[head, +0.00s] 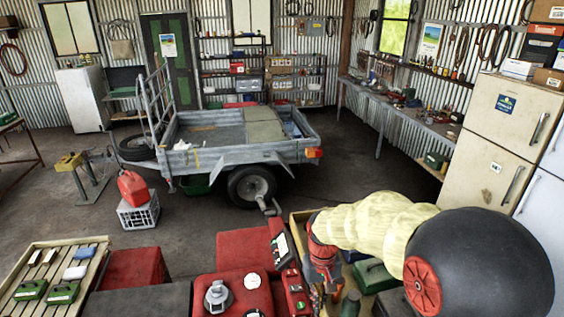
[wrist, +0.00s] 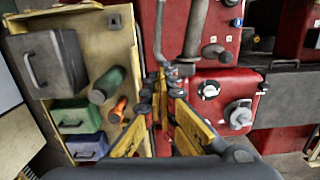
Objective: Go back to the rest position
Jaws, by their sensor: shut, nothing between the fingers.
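My gripper (wrist: 161,92) is shut and empty in the wrist view, its yellow and black fingers pointing away from the camera.
The tray (wrist: 118,22) holds a grey box (wrist: 48,60), a green cylinder (wrist: 108,84), an orange-handled tool (wrist: 119,108) and small cases. A trailer (head: 215,152), a red fuel can (head: 132,187) on a crate (head: 139,212) and a fridge (head: 496,150) stand around. Some floor is clear.

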